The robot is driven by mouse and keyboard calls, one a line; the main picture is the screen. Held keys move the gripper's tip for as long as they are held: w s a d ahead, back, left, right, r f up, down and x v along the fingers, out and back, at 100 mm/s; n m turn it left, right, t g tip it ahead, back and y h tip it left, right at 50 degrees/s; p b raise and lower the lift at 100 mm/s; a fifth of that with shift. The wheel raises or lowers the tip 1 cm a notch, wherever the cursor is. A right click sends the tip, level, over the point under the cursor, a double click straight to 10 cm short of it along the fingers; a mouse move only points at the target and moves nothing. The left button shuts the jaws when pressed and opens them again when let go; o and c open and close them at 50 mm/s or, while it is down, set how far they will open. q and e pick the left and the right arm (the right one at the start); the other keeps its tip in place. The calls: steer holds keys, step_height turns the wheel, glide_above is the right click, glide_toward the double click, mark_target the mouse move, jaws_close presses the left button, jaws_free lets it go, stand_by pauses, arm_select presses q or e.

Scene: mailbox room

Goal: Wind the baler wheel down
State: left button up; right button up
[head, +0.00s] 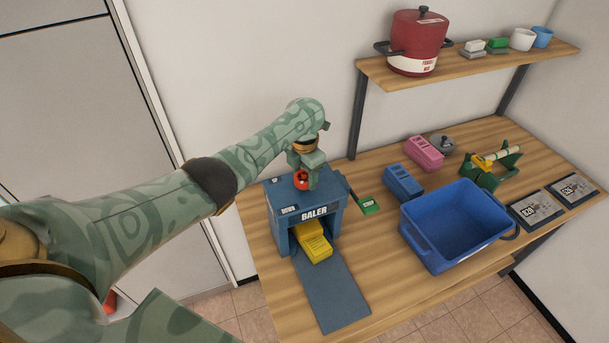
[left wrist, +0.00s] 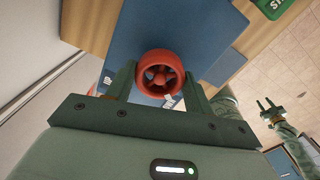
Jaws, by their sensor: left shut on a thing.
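The blue baler (head: 314,214) stands at the left end of the wooden table, and its label faces me. Its red wheel (head: 301,180) sits on top. My left gripper (head: 304,177) reaches down over the baler and is shut on the wheel's rim. In the left wrist view the red wheel (left wrist: 160,74) lies between the two fingers (left wrist: 158,84). A yellow block (head: 312,244) lies in the baler's front opening, partly under its top. My right gripper (left wrist: 268,106) shows small at the right of the left wrist view, fingers apart and empty.
A green-tagged handle (head: 368,204) sticks out right of the baler. A blue bin (head: 424,244), blue block (head: 403,181), pink block (head: 424,153) and green stand (head: 490,167) are farther right. A shelf (head: 470,62) with a red pot (head: 417,42) hangs above.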

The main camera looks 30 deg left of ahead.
mark_target(304, 175)
arm_select(q)
steer(key=shift+m, duration=0.7)
steer(key=o, duration=1)
steer(key=shift+r, duration=0.1)
step_height(304, 175, up, 16)
steer(key=p, duration=0.4)
steer(key=shift+r, duration=0.1)
